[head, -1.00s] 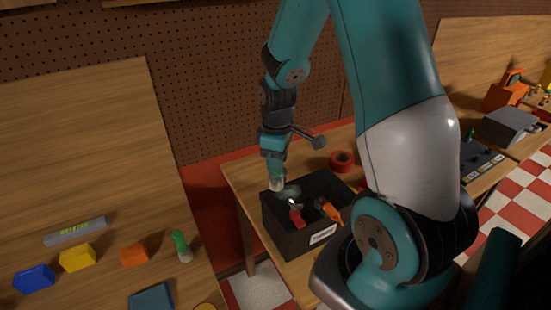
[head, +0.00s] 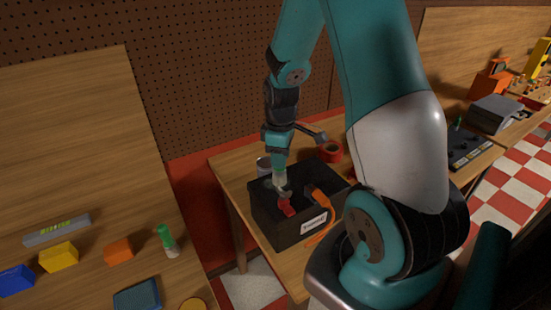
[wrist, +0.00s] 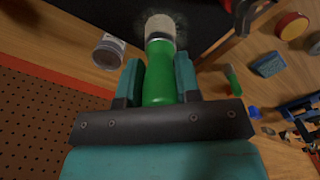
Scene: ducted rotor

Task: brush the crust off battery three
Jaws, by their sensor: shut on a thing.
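My gripper (wrist: 158,85) is shut on a brush with a green handle (wrist: 159,78) and a pale, cream-coloured tip (wrist: 160,27). In the head view, my gripper (head: 280,178) points down over the left part of an open black bin (head: 277,232). The brush's tip is down at or inside the bin's opening. Red and orange items (head: 318,196) sit in the bin, with an orange strand hanging over its front. A greyish, hazy patch (wrist: 200,25) shows beside the tip in the wrist view. I cannot make out battery three.
A grey can (head: 263,166) stands behind the bin, and a red ring (head: 330,152) lies behind it to the right. A second green-and-white piece (head: 167,241) stands on the left board among coloured blocks. A dark panel (head: 470,149) lies farther right.

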